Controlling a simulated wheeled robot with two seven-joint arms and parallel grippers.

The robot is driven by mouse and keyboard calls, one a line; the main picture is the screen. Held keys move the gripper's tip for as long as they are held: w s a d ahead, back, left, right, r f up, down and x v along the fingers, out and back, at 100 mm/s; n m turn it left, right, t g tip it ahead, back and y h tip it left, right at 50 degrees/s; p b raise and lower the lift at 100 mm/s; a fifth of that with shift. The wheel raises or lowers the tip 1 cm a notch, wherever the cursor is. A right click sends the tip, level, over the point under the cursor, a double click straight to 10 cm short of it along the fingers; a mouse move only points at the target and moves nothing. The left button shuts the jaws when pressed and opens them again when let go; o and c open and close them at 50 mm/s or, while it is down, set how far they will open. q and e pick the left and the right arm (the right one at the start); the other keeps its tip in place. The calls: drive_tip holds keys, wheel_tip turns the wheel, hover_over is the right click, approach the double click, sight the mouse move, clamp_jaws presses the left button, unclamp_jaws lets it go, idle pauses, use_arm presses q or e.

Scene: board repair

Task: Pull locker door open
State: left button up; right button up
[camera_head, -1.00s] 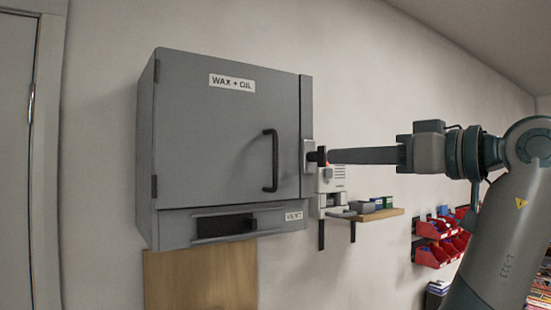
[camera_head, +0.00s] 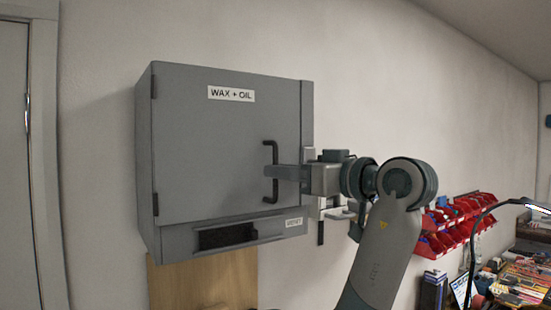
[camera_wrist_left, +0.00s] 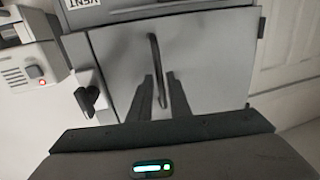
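The grey locker (camera_head: 308,140), labelled WAX + OIL, hangs on the wall. Its door (camera_head: 205,150) looks shut. The door's dark vertical bar handle (camera_head: 271,150) is near the right edge, and it also shows in the left wrist view (camera_wrist_left: 155,52). My left gripper (camera_head: 272,172) reaches in from the right, its fingers at the handle's middle. In the left wrist view the two fingers (camera_wrist_left: 162,95) are apart, with the handle's line between them. I cannot tell if they touch it. A dark latch knob (camera_wrist_left: 90,97) sits beside the door. My right gripper is not in view.
Below the door is a vent panel (camera_head: 226,236) with a dark slot. A small white device (camera_wrist_left: 25,68) with a red light is beside the locker. Red bins (camera_head: 440,235) hang farther right. The wall left of the locker is clear.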

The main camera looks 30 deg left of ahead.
use_arm(q)
drive_tip(key=shift+w+a+p, duration=0.25)
drive_tip(key=shift+a+p, duration=0.1)
drive_tip(key=shift+a, duration=0.75)
clamp_jaws()
drive_tip(key=shift+f, duration=0.1)
